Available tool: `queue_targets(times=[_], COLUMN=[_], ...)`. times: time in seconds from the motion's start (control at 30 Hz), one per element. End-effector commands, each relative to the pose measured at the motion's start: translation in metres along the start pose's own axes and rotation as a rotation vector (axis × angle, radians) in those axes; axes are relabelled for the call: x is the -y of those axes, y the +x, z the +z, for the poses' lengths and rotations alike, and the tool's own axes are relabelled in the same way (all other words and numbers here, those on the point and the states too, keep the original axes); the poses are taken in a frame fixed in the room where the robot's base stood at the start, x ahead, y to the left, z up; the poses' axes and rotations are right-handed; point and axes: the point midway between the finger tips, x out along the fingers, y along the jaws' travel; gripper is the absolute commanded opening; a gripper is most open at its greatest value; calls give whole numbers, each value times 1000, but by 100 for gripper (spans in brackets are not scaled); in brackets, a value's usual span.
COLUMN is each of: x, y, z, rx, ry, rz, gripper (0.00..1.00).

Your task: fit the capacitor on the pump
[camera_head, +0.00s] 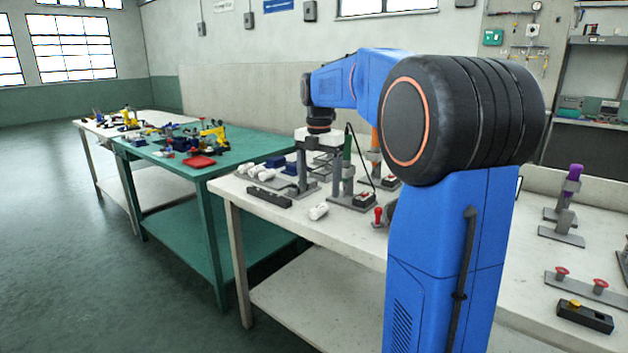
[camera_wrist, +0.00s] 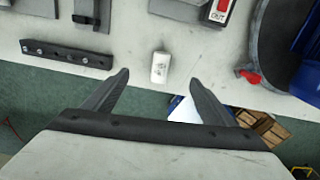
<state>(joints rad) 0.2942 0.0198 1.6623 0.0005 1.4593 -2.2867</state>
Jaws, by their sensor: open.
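A white cylinder, which looks like the capacitor (camera_head: 318,211), lies on the pale bench near its front edge. In the wrist view the capacitor (camera_wrist: 160,68) lies ahead of and between the fingertips, touching neither. My gripper (camera_head: 318,180) is open and empty, pointing down above the bench close to the capacitor. Its two fingers are spread wide in the wrist view (camera_wrist: 161,78). A dark grey round body (camera_wrist: 284,45) with a blue part at the right edge may be the pump. In the head view my arm hides most of that spot.
A black bar with holes (camera_head: 263,197) lies left of the capacitor. More white cylinders (camera_head: 262,173) and blue parts lie behind it. A post stand with a red-labelled box (camera_head: 364,200) and a red knob (camera_head: 378,216) are to the right. The bench edge is close by.

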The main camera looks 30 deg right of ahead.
Motion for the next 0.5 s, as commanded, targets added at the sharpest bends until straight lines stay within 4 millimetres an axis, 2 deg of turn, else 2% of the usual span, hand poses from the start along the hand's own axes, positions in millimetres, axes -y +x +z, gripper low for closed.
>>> queue_targets(times=[0.5], x=[0], y=[30], z=[0], rx=[-1], ry=[1], rz=[0], gripper=[78])
